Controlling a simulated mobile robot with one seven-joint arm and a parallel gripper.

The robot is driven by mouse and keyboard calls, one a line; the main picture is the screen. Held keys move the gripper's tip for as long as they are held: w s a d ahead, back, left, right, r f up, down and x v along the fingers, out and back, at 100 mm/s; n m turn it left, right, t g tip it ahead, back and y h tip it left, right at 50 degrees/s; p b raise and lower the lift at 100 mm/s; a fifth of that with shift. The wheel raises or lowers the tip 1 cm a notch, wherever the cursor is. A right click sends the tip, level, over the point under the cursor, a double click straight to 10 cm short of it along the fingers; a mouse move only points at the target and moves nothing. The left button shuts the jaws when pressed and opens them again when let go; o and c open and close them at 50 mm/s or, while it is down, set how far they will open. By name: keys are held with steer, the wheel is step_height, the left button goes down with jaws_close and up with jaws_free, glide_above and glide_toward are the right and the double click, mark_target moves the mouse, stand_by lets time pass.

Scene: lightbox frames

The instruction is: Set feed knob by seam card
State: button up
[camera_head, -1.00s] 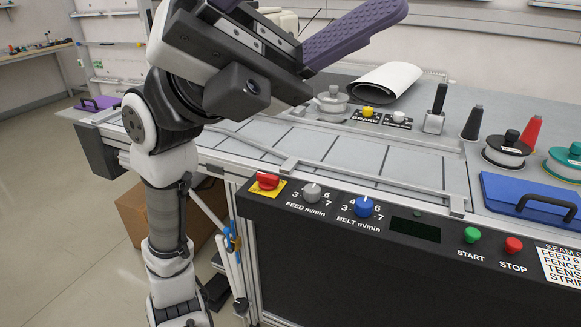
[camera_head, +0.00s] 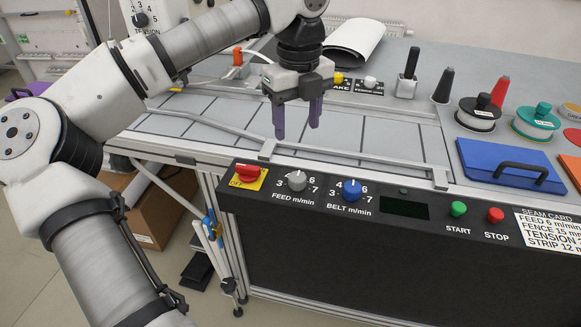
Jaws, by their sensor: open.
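The feed knob (camera_head: 297,180) is a grey dial on the black front panel, above the words FEED m/min, with numbers from 3 to 7 around it. I cannot clearly tell where its pointer stands. My gripper (camera_head: 297,128) points down with two purple fingers, open and empty. In the picture it is above the feed knob, over the grey bench top, apart from the knob.
The red switch (camera_head: 247,173) is left of the feed knob, the blue belt knob (camera_head: 351,190) right of it. Green start (camera_head: 458,209) and red stop (camera_head: 495,215) buttons follow. A metal rail (camera_head: 350,158) runs behind the panel. A blue lidded box (camera_head: 515,165) stands at right.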

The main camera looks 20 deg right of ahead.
mark_target(297, 176)
step_height(297, 176, down, 13)
steer(key=shift+s+f+p, duration=0.1)
steer(key=shift+p, duration=1.05)
steer(key=c, duration=1)
